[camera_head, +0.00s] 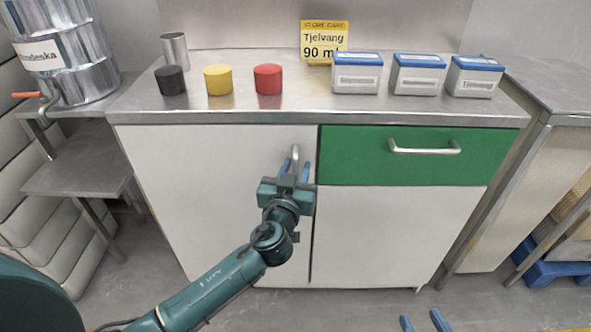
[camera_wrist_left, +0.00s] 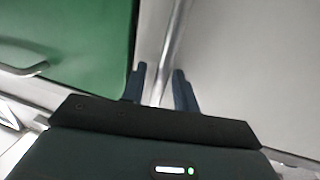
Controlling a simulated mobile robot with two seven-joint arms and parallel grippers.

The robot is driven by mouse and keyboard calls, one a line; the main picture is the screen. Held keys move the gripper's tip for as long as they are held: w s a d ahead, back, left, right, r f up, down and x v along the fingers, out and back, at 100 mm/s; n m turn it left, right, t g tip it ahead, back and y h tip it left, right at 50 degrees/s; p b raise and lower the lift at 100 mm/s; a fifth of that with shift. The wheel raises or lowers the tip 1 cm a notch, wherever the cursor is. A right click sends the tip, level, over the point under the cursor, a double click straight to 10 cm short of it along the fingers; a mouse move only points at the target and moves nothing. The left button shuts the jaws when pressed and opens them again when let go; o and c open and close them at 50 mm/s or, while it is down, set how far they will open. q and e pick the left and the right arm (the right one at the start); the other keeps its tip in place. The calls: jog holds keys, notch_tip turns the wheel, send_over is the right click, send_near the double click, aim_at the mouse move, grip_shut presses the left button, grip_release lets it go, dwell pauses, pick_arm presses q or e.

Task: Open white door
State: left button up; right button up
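The white door (camera_head: 210,200) is the left front of the cabinet and looks closed. Its upright metal handle (camera_head: 295,155) sits near the door's upper right edge and also shows in the left wrist view (camera_wrist_left: 174,45). My left gripper (camera_head: 294,170) is at this handle, with one blue finger on each side of it. In the left wrist view its fingers (camera_wrist_left: 159,84) are apart, and the bar runs between them with gaps showing. Contact cannot be told. My right gripper (camera_head: 423,322) shows only as two separated blue fingertips at the bottom edge, low in front of the cabinet.
A green drawer (camera_head: 415,155) with a metal handle is right of the door, above a white panel (camera_head: 385,235). The metal counter (camera_head: 300,108) holds coloured cylinders, a metal cup and blue-lidded boxes. A side shelf (camera_head: 80,160) stands left. Floor in front is mostly clear.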

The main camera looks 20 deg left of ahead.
pick_arm(q)
jog(key=shift+c, duration=0.5)
grip_shut()
